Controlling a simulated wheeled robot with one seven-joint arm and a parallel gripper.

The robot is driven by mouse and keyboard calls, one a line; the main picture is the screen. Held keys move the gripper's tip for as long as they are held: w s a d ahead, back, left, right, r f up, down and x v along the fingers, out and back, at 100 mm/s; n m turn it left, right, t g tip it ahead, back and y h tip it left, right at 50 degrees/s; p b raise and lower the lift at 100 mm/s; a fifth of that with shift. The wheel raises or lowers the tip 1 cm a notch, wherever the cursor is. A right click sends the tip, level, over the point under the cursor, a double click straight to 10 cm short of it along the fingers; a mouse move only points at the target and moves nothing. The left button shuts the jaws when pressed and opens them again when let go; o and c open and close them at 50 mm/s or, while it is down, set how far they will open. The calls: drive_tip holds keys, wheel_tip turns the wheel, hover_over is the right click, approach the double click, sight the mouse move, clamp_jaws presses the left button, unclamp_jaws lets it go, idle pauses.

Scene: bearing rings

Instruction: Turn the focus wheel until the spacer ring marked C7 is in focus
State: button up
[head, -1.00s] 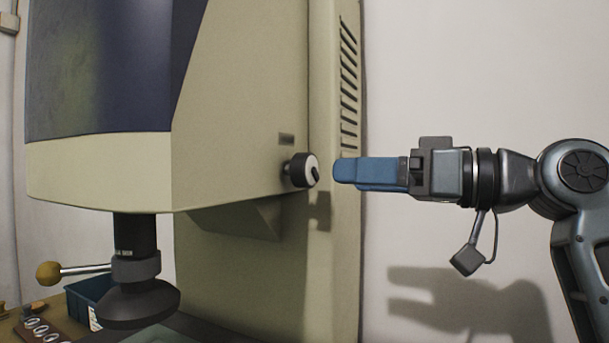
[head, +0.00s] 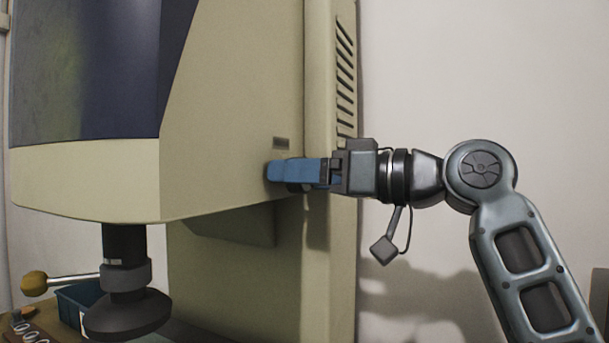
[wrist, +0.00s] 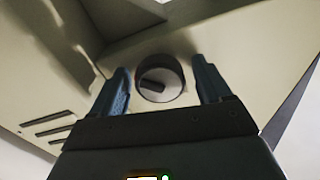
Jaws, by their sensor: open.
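The focus wheel (wrist: 172,91) is a round knob with a pale face and a dark bar across it. In the wrist view it sits between the two blue fingers of my gripper (wrist: 160,68). The fingers are open, with a visible gap on each side of the wheel. In the head view my gripper (head: 274,171) reaches the machine's side from the right, and its blue finger hides most or all of the wheel. The machine's dark screen (head: 90,70) is seen at a steep angle. No ring marked C7 can be made out on it.
The beige machine housing (head: 225,120) fills the middle, with a vented column behind. A dark lens barrel (head: 125,280) hangs below it, beside a lever with a yellow ball (head: 34,283). A blue bin (head: 78,305) and a board with several rings (head: 25,330) lie lower left.

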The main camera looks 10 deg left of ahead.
drive_tip(key=shift+c, duration=0.2)
drive_tip(key=c, duration=1)
drive_tip(key=n+b, duration=0.4)
drive_tip(key=shift+f, duration=0.15)
drive_tip(key=shift+n+b, duration=1.1)
drive_tip(key=shift+n, duration=0.6)
drive_tip(key=o, duration=1)
